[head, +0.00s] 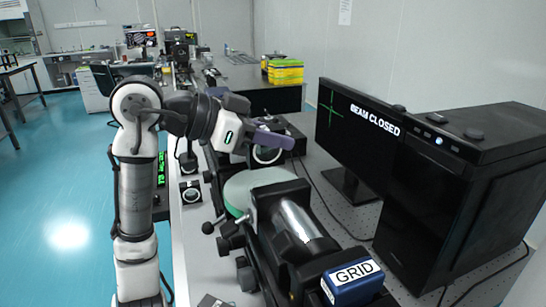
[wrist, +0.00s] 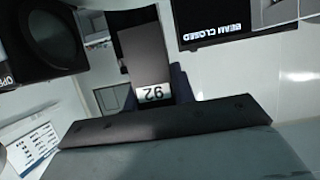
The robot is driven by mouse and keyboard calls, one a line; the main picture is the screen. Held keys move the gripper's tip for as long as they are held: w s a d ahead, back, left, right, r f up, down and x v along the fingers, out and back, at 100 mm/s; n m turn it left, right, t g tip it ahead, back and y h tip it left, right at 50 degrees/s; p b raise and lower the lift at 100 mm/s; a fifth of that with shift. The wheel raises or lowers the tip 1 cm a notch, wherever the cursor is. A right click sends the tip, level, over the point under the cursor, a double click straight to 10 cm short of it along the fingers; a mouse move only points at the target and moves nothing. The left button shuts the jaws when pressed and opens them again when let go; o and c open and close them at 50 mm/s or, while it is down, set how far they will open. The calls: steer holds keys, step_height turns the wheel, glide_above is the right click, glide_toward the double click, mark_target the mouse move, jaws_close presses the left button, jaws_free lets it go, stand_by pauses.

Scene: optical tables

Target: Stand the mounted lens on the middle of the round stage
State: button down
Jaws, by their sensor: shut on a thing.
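My gripper (head: 274,138) reaches in from the left, above and behind the round stage (head: 239,193). The stage is a pale green disc, partly hidden by black hardware in front. The mounted lens (head: 267,154), a dark square frame with a round, light-rimmed glass, shows just below the fingers and appears held off the stage.
A monitor reading BEAM CLOSED (head: 355,130) and a black computer case (head: 455,200) fill the right.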

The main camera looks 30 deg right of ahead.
mark_target(273, 160)
steer(key=shift+f, duration=2.3)
steer(key=shift+f, duration=0.15)
steer(key=c, duration=1.2)
jaws_free()
steer(key=shift+o, duration=0.2)
steer(key=shift+r+p, duration=0.25)
steer(key=shift+p, duration=0.05)
steer(key=b+v, duration=0.3)
steer(key=v, duration=0.9)
steer(key=shift+f, duration=0.1)
